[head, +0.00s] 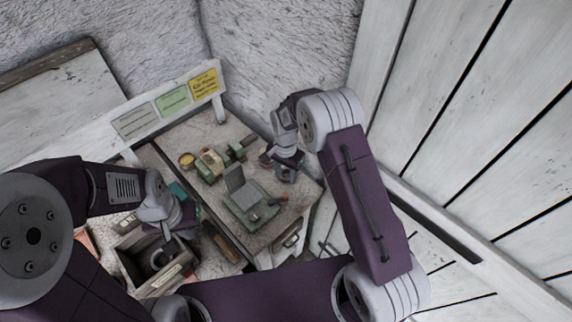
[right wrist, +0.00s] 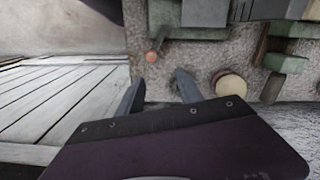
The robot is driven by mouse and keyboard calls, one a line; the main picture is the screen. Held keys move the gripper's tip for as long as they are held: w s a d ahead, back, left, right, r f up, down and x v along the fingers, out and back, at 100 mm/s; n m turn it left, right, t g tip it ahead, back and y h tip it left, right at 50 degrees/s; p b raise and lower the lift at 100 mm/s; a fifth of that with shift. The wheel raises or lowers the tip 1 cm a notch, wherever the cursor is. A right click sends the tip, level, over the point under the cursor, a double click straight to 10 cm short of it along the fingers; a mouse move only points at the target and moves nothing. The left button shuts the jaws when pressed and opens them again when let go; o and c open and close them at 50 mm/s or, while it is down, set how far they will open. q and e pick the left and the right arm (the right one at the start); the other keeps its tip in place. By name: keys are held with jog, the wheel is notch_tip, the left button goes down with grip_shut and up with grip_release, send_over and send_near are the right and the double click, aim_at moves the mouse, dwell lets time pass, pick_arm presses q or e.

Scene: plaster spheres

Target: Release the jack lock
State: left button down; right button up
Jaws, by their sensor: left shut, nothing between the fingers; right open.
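A green device with a grey upright plate (head: 236,180) stands on the speckled bench top. It seems to be the jack. A short lever with an orange-brown knob (head: 283,198) sticks out from its right side. In the right wrist view the knob (right wrist: 151,57) shows beyond the fingertips, apart from them. I cannot tell whether the lock is engaged. My right gripper (head: 284,174) is open and empty, to the right of the device; its spread fingers (right wrist: 157,92) show in the wrist view. My left gripper (head: 178,230) is shut and empty by the wooden box.
A wooden box (head: 130,272) holding a dark ring stands at the front left. A second green fixture (head: 211,165) and a round yellowish piece (head: 187,159) stand behind the device. A sign rail (head: 150,117) borders the back; a plank wall (head: 480,130) is at right.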

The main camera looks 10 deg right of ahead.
send_near(286, 194)
notch_tip(286, 194, down, 5)
jog(key=shift+w+f+p, duration=0.1)
jog(key=shift+f+p, duration=0.05)
jog(key=shift+p, duration=0.8)
notch_tip(286, 194, down, 2)
jog(key=shift+f+p, duration=0.2)
jog(key=shift+p, duration=0.1)
jog(key=shift+s+f, duration=0.3)
jog(key=shift+s, duration=0.15)
jog(key=shift+w+f, duration=0.1)
jog(key=shift+w, duration=0.05)
jog(key=shift+w+f, duration=0.1)
jog(key=shift+w, duration=0.05)
jog(key=c, duration=0.4)
jog(key=shift+w, duration=0.1)
jog(key=c, duration=0.5)
pick_arm(q)
jog(key=s+r, duration=0.1)
jog(key=r, duration=0.1)
jog(key=s+r, duration=0.1)
jog(key=shift+s+a+r, duration=0.1)
jog(key=shift+s+r, duration=0.2)
jog(key=shift+r, duration=0.1)
pick_arm(e)
grip_shut()
